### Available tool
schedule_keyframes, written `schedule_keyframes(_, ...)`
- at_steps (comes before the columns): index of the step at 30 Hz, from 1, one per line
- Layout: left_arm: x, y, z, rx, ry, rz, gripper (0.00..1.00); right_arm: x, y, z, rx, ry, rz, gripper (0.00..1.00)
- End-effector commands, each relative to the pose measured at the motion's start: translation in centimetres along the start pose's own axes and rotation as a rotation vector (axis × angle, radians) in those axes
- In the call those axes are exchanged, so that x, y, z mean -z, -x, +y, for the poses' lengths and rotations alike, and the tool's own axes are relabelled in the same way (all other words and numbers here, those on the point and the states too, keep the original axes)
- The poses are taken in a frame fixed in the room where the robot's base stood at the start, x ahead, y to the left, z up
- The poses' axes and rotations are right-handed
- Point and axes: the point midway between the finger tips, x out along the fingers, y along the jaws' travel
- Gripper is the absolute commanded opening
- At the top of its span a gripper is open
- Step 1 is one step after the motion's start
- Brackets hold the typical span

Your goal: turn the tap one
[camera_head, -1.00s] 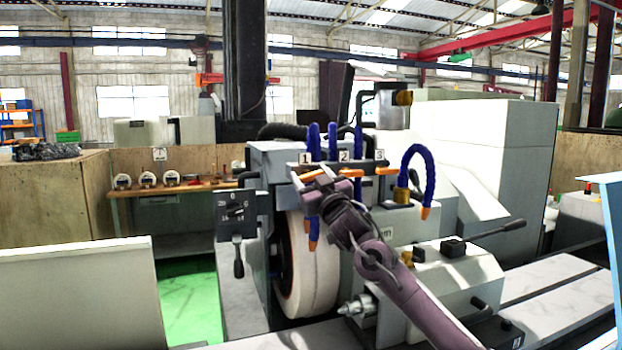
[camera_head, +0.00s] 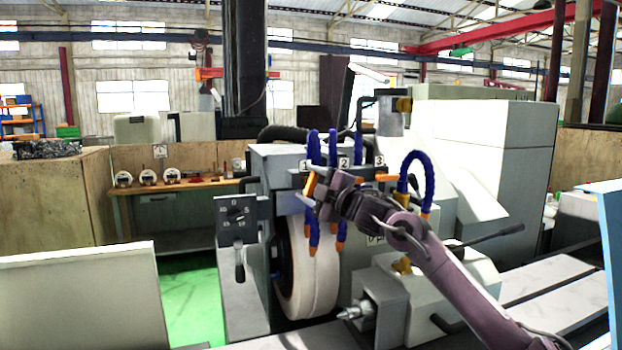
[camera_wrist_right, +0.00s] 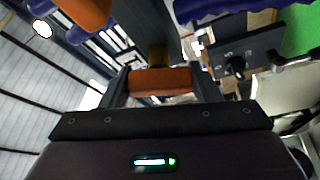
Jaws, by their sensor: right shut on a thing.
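Tap one has an orange handle (camera_head: 310,184) below the label marked 1 (camera_head: 306,166) on the grinder. The handle slants steeply downward. My right gripper (camera_head: 314,192) is at this handle, its arm coming in from the lower right. In the right wrist view the orange handle (camera_wrist_right: 160,81) lies between the two fingers (camera_wrist_right: 162,86), which are shut on it. The gripper hides part of tap one and the area under label 2. Tap three's orange handle (camera_head: 386,177) lies level. My left gripper is not in view.
Blue coolant hoses (camera_head: 312,148) with orange tips hang close around the taps. The white grinding wheel (camera_head: 312,270) stands below. A dial panel (camera_head: 237,216) with a lever is to the left. The tailstock block (camera_head: 440,285) is under my right arm.

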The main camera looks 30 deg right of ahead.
Motion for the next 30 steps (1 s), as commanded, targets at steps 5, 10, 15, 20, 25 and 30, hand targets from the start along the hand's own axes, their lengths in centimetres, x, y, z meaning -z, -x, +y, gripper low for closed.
schedule_keyframes(5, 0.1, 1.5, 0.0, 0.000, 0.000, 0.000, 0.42, 0.1, -0.1, 0.2, 0.059, 0.136, 0.000, 0.34)
schedule_keyframes(10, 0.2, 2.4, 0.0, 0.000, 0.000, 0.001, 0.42, 0.1, 0.0, 0.1, 0.102, 0.239, 0.000, 0.34)
schedule_keyframes(15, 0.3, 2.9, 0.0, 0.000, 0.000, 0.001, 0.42, 0.1, 0.0, 0.0, 0.131, 0.309, 0.000, 0.34)
schedule_keyframes(20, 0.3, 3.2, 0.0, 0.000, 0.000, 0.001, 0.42, 0.0, 0.0, -0.1, 0.147, 0.347, 0.000, 0.34)
schedule_keyframes(25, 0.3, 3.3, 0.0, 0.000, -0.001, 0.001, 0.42, 0.0, 0.0, -0.2, 0.154, 0.363, 0.000, 0.34)
schedule_keyframes(30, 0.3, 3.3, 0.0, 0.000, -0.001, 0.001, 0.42, 0.0, 0.0, -0.3, 0.155, 0.365, 0.000, 0.34)
